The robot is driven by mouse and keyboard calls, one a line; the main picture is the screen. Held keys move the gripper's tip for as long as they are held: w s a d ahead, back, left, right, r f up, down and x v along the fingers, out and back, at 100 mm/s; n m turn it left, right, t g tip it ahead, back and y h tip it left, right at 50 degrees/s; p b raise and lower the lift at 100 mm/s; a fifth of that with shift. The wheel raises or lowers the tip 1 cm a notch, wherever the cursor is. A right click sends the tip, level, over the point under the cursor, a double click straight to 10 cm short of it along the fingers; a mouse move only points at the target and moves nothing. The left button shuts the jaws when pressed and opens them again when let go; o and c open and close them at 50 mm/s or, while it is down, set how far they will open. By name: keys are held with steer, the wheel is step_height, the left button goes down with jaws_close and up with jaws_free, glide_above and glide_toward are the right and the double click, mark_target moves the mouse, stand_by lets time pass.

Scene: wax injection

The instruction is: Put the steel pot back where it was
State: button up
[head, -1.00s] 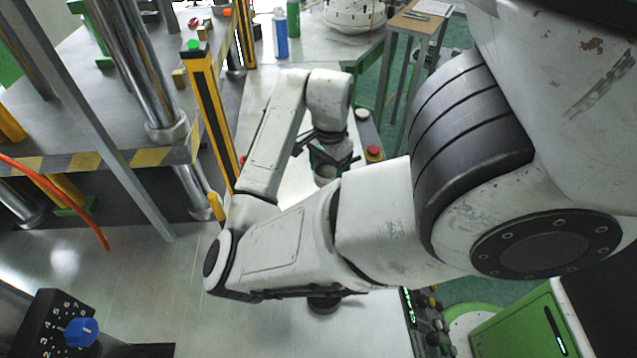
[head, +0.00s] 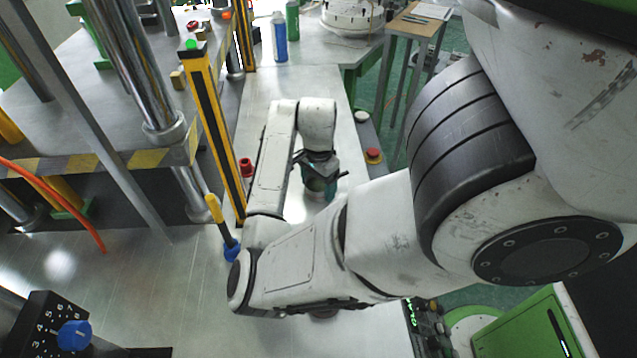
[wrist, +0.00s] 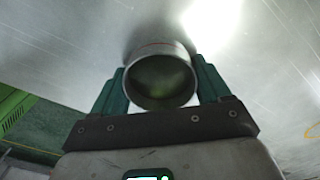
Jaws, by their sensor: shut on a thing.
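The steel pot (wrist: 160,82) is a round open metal vessel, seen from its mouth in the wrist view between the green fingers of my gripper (wrist: 160,88). One finger lies along each side of it. In the head view my gripper (head: 319,182) is over the light worktop, mostly hidden by my own wrist, and the pot is hard to make out there. I cannot tell whether the pot touches the metal surface behind it.
A yellow-black post (head: 216,135) and a yellow-handled tool with a blue end (head: 221,228) stand left of my arm. A red button (head: 374,155) is at the worktop's right edge. Blue (head: 280,38) and green bottles (head: 293,18) stand at the back. The worktop (head: 318,85) beyond my gripper is clear.

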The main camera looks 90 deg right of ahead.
steer(key=o, duration=1.4)
steer(key=shift+f, duration=0.1)
steer(key=shift+c, duration=0.2)
step_height(320, 180, up, 12)
steer(key=p, duration=0.2)
